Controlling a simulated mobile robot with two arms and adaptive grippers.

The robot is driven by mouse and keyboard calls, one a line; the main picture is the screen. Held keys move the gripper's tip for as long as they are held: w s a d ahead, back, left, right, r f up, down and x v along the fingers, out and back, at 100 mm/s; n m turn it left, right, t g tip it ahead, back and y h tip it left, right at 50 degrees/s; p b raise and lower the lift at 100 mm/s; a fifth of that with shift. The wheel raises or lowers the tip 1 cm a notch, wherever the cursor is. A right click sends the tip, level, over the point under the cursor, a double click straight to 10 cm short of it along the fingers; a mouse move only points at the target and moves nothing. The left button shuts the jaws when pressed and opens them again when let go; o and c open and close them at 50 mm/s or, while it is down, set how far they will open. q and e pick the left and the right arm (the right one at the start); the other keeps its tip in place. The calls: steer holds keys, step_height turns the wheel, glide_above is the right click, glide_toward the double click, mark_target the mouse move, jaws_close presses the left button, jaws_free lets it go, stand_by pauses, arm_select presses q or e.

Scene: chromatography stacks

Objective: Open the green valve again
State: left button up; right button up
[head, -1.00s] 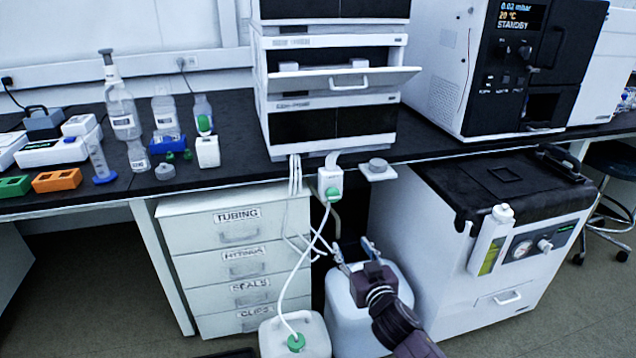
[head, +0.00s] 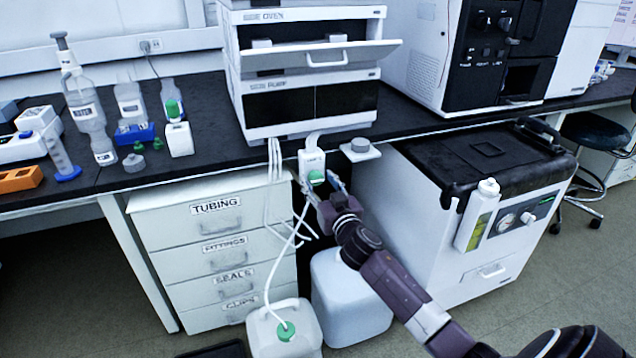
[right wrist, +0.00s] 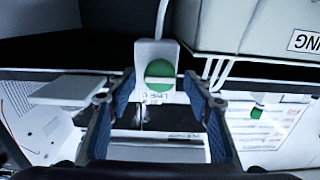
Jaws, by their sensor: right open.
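The green valve (head: 316,177) is a round green knob on a small white block (head: 311,157) below the bench's front edge. In the right wrist view the green valve (right wrist: 160,84) shows face-on, with a pale bar lying level across it. My right gripper (head: 319,186) is at the valve, its fingers spread. In the right wrist view the open right gripper (right wrist: 159,77) has one blue-padded finger on each side of the knob, with gaps showing. I cannot tell how deep the fingertips reach. My left gripper is not in view.
White tubing (head: 297,235) hangs from the block to a white canister (head: 258,328) with a green cap. Another white container (head: 350,300) stands under my right arm. A drawer unit (head: 165,240) is left, a white cabinet (head: 420,200) right. A small shelf (head: 372,154) juts beside the valve.

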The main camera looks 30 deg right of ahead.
steer(key=shift+w, duration=0.1)
steer(key=shift+c, duration=0.7)
steer(key=c, duration=1)
